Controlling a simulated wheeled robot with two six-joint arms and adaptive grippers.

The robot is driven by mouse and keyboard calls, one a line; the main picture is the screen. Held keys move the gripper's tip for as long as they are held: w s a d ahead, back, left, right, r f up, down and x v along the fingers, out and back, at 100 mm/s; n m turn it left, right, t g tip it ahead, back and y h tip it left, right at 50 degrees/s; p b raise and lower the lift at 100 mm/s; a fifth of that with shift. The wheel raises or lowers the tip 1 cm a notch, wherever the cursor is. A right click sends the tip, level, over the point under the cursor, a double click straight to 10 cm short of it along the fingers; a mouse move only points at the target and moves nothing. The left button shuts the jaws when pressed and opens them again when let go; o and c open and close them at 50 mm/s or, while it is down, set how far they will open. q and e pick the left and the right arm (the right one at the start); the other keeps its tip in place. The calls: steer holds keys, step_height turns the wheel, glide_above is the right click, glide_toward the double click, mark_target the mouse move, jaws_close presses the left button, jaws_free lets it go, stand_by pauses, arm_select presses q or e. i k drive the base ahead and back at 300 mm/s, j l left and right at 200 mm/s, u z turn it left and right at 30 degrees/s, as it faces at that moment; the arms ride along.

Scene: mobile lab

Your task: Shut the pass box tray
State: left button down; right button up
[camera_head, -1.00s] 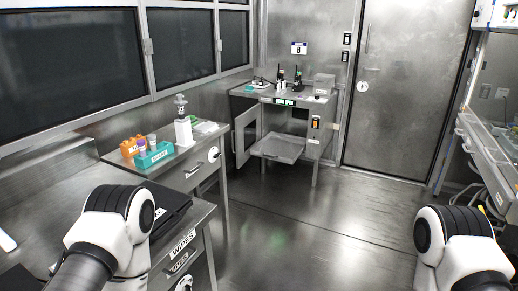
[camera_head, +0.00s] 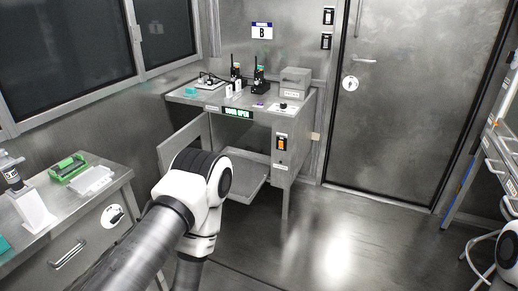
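The pass box (camera_head: 284,163) is a steel cabinet standing against the back wall, with a green-lit sign on its front edge. Its door (camera_head: 186,143) stands open to the left. Its tray (camera_head: 246,178) is pulled out of the front opening, low down. My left arm reaches up from the bottom and covers the left part of the tray and opening. My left gripper is not visible. My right arm shows only as a small piece at the lower right edge, and its gripper is out of view.
Radios (camera_head: 259,80) and a grey box (camera_head: 295,83) stand on top of the pass box. A bench (camera_head: 92,233) with a green rack (camera_head: 68,168) is at the left. A closed door (camera_head: 410,100) is at the right. The floor (camera_head: 340,245) before it is clear.

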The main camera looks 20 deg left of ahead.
mark_target(251, 170)
steer(key=i+j, duration=0.25)
steer(key=i, duration=0.2)
steer(key=i+j, duration=0.25)
steer(key=i, duration=0.15)
steer(key=i+j, duration=0.25)
steer(key=i, duration=0.2)
steer(key=i+j, duration=0.1)
steer(key=j, duration=0.95)
steer(key=i+j, duration=0.15)
steer(key=j, duration=0.35)
